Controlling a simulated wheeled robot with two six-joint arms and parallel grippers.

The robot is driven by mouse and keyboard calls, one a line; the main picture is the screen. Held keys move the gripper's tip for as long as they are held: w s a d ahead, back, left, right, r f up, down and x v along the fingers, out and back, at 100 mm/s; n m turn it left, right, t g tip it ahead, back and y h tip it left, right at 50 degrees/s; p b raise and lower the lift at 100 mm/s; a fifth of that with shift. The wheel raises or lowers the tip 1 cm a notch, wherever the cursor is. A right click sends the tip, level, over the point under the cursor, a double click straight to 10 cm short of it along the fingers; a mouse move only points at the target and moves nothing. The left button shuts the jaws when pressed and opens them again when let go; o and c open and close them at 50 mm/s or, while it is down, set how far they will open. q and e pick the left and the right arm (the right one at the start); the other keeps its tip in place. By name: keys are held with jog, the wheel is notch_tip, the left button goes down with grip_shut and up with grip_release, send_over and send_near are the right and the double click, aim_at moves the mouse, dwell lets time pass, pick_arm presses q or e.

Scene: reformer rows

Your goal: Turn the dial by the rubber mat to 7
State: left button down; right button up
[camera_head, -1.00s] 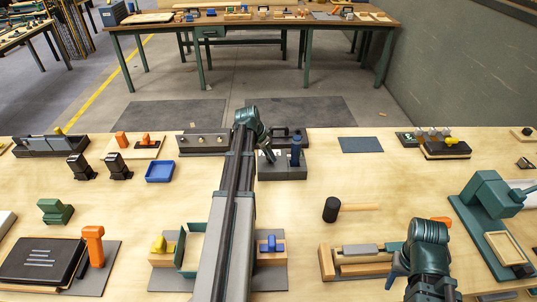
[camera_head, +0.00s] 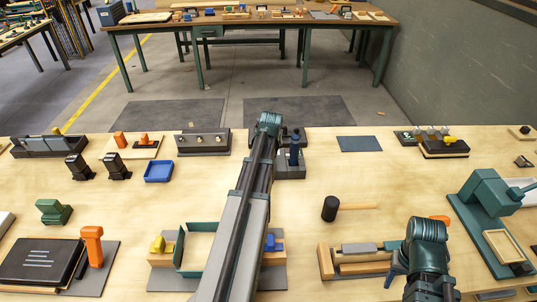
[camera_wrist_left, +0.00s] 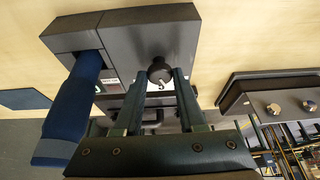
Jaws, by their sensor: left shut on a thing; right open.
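A grey unit with a blue upright handle (camera_head: 294,153) stands at the back of the bench, left of the dark rubber mat (camera_head: 360,143). In the left wrist view the unit (camera_wrist_left: 120,40) has a small black dial (camera_wrist_left: 160,72) with a pale mark at its edge. My left gripper (camera_wrist_left: 160,78) is shut on this dial, one finger on each side. The scale numbers cannot be read. In the head view my left wrist hides the dial. My right gripper (camera_head: 397,267) is low at the front right, largely hidden by its own arm, away from the dial.
The blue handle (camera_wrist_left: 72,110) rises close beside my left fingers. Another grey unit with several knobs (camera_head: 203,142) stands to the left. A mallet (camera_head: 331,208) lies in the middle, and a green press (camera_head: 488,195) stands at the right. Bare wood lies before the mat.

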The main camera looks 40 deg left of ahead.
pick_arm(q)
jog(key=shift+w+d+n+g+y, duration=0.1)
jog(key=shift+n+g+y, duration=0.15)
jog(key=shift+n, duration=0.75)
jog(key=shift+w+n+g+y, duration=0.15)
jog(key=shift+n+g, duration=0.2)
jog(key=shift+n, duration=0.65)
jog(key=shift+s+n, duration=0.15)
jog(key=shift+n, duration=0.15)
jog(key=c, duration=0.5)
grip_release()
pick_arm(e)
jog(key=shift+r, duration=0.1)
pick_arm(q)
jog(key=p+v, duration=1.2)
jog(key=v, duration=0.2)
jog(key=shift+d+f+p, duration=0.1)
jog(key=shift+d+p, duration=0.05)
jog(key=shift+p, duration=0.25)
pick_arm(e)
notch_tip(320, 180, up, 13)
jog(key=shift+f, duration=0.2)
